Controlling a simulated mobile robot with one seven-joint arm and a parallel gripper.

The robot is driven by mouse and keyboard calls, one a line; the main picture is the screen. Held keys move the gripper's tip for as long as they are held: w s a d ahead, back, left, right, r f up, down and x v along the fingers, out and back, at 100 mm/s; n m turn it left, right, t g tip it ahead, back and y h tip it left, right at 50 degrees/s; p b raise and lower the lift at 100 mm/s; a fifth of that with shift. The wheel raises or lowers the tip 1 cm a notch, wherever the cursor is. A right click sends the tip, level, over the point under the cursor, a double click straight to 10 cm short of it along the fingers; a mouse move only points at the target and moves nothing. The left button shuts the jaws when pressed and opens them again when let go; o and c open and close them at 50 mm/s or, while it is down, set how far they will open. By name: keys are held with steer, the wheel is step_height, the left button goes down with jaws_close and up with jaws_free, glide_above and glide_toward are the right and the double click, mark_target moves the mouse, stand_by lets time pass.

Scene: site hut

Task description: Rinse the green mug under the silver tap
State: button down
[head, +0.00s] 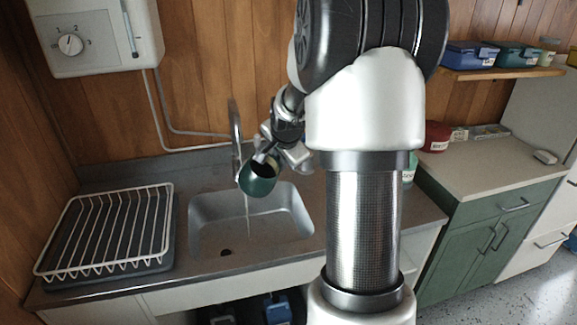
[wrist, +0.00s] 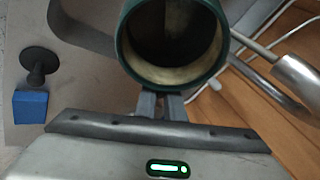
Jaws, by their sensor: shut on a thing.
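A thin stream of water (head: 247,206) falls into the sink below the mug. I cannot tell whether it comes straight from the spout or off the mug. The tap also shows in the wrist view (wrist: 298,76).
A white dish rack (head: 105,230) stands on the counter left of the sink. A blue block (wrist: 30,107) and a black plug-like piece (wrist: 38,64) lie on the counter. A white water heater (head: 95,35) hangs at the upper left. Pipes run along the wall.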

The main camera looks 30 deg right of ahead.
steer(key=shift+w+a+f+b, duration=0.15)
steer(key=shift+w+a+b, duration=0.1)
steer(key=shift+w, duration=0.45)
steer(key=shift+w+a+f+b, duration=0.1)
steer(key=shift+w+a+b, duration=0.15)
steer(key=shift+w, duration=0.4)
steer(key=shift+w+a+f+b, duration=0.2)
steer(key=shift+w+a, duration=0.1)
steer(key=shift+w, duration=0.4)
steer(key=shift+d+r, duration=0.1)
steer(key=shift+d, duration=0.05)
steer(key=shift+w+d, duration=0.2)
steer(key=shift+d, duration=0.25)
steer(key=shift+a, duration=0.1)
steer(key=shift+s+a, duration=0.2)
steer(key=shift+a, duration=0.3)
steer(key=shift+d, duration=0.2)
steer(key=shift+w+d, duration=0.25)
steer(key=shift+d, duration=0.15)
steer(key=shift+s, duration=0.15)
